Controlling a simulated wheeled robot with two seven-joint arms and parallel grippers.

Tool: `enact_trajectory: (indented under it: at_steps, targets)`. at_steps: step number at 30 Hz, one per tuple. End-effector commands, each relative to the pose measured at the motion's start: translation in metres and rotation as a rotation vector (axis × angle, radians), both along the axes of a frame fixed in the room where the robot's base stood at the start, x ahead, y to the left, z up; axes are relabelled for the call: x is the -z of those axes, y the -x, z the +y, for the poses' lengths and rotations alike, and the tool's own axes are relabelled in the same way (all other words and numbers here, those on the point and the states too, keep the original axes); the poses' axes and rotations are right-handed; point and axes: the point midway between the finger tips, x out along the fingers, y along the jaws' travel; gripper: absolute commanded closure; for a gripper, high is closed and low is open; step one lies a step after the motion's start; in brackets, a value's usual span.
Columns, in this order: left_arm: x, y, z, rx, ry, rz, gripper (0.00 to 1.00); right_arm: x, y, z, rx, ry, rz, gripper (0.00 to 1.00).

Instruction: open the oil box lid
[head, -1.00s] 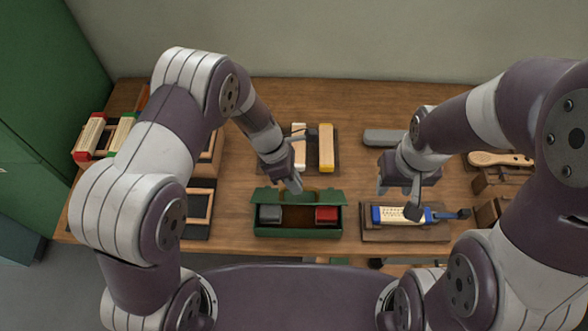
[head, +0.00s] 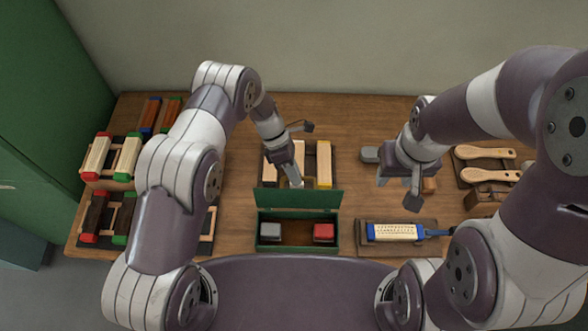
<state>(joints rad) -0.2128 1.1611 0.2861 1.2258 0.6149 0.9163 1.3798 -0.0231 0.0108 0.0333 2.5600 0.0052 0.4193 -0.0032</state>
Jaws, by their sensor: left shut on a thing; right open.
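The green oil box (head: 262,243) stands near the front of the table, with a grey block (head: 270,231) and a red block (head: 324,232) inside. Its green lid (head: 312,199) is raised at the back, and the interior is exposed. My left gripper (head: 297,184) is at the lid's upper edge, shut on the lid; its fingertips are small and partly hidden. My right gripper (head: 397,193) is open and empty, above the table to the right of the box.
A blue-ended brush block (head: 394,232) lies on a wooden board right of the box. Light blocks on a dark tray (head: 323,163) stand behind the lid. Wooden brush handles (head: 486,175) lie at the right; coloured blocks (head: 97,157) stand at the left.

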Motion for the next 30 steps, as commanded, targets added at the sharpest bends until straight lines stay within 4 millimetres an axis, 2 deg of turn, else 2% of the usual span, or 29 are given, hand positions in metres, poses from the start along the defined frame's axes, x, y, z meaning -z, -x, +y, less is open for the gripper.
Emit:
enact_trajectory:
  at_steps: [4, 18, 19, 21, 30]
  targets:
    - [0.0030, 0.0007, 0.0008, 0.005, -0.002, 0.029, 1.00, -0.0079, 0.0000, 0.0000, 0.000, 0.000, 0.000, 0.57]
    - [0.0060, 0.0013, 0.0008, 0.004, -0.002, 0.041, 1.00, -0.0082, 0.0001, 0.0000, 0.000, 0.000, 0.000, 0.57]
    - [0.0061, 0.0013, 0.0008, 0.004, -0.002, 0.041, 0.77, -0.0082, 0.0001, 0.0000, 0.000, 0.000, 0.000, 0.57]
    - [0.0056, 0.0006, 0.0006, 0.004, -0.003, 0.040, 0.61, -0.0083, 0.0000, 0.0000, 0.000, 0.000, 0.000, 0.57]
    - [0.0022, -0.0017, 0.0001, 0.002, 0.000, 0.035, 0.61, -0.0087, 0.0000, 0.0000, 0.000, 0.000, 0.000, 0.57]
